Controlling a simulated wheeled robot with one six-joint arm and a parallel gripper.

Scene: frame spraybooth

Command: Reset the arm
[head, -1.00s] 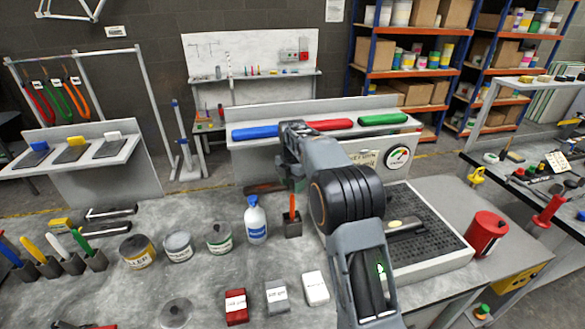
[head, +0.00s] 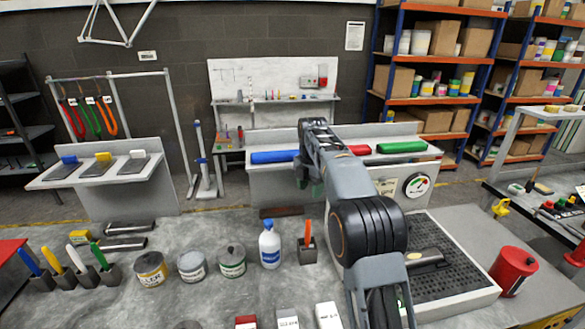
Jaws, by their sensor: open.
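My arm rises from the lower right of the head view, over the workbench (head: 215,218). Its far end bends down in front of the blue and red rolls on the bench behind. My gripper (head: 304,176) hangs there, small and partly hidden by my arm link. It is open, and I see nothing held in it. It is above and behind the white bottle (head: 270,247) and the grey holder (head: 307,252) with an orange-handled tool, apart from both.
Several tins, including a filler tin (head: 151,270), stand left of the bottle. A black grated tray (head: 440,265) and a red can (head: 512,270) are at right. Blue (head: 273,157) and green (head: 401,147) rolls lie behind. Small boxes (head: 287,319) line the front.

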